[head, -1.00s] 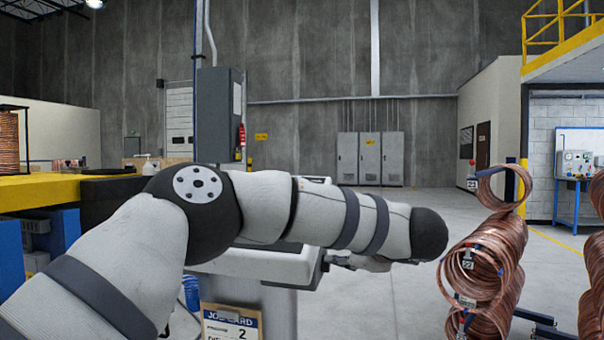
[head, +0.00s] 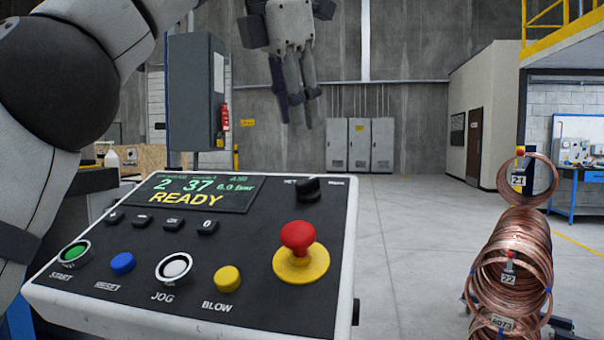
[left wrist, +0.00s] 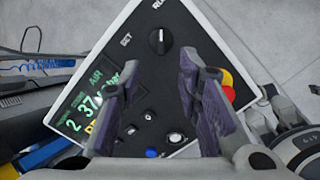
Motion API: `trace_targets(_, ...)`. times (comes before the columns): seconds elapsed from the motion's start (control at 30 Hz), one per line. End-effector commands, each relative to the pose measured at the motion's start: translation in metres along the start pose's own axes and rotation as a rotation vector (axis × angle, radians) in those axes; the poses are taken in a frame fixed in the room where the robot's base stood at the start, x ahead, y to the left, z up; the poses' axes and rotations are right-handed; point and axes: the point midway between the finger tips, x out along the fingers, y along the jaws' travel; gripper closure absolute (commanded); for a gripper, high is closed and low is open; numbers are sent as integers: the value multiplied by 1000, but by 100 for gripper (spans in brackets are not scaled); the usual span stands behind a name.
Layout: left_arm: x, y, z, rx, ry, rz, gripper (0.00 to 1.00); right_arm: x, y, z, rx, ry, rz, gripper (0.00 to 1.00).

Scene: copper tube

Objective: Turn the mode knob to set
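The black mode knob (head: 308,189) sits at the top right of the control panel (head: 345,255), above the red emergency button. It also shows in the left wrist view (left wrist: 158,41), where its pale mark appears to face the RUN label, with the SET label to its left. My left gripper (head: 298,122) hangs above and behind the panel with its fingers pointing down, apart from the knob. In the left wrist view its two fingers (left wrist: 160,72) are spread and empty, with the knob beyond their tips. My right gripper does not show.
The panel's red emergency button (head: 297,237) stands up close below the knob. A yellow BLOW button (head: 228,279), other buttons and a screen (head: 190,190) reading READY fill the rest. Copper coils (head: 510,255) stand at the right.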

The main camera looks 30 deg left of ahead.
Motion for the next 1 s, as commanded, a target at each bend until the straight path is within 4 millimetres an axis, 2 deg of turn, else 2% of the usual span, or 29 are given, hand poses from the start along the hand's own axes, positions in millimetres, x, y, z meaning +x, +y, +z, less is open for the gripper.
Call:
trace_targets(0.3,79,0,-2,-1,6,-4,68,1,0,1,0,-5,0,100)
trace_targets(0.4,96,0,-2,-1,5,-3,68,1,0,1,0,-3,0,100)
trace_targets(0.6,113,0,-1,-1,3,0,68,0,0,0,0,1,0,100)
trace_targets(0.83,114,0,-1,-2,3,0,68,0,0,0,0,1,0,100)
trace_targets(0.97,114,0,-1,-2,3,0,98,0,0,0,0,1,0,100)
trace_targets(1.0,114,0,-1,-2,3,-1,100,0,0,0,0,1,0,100)
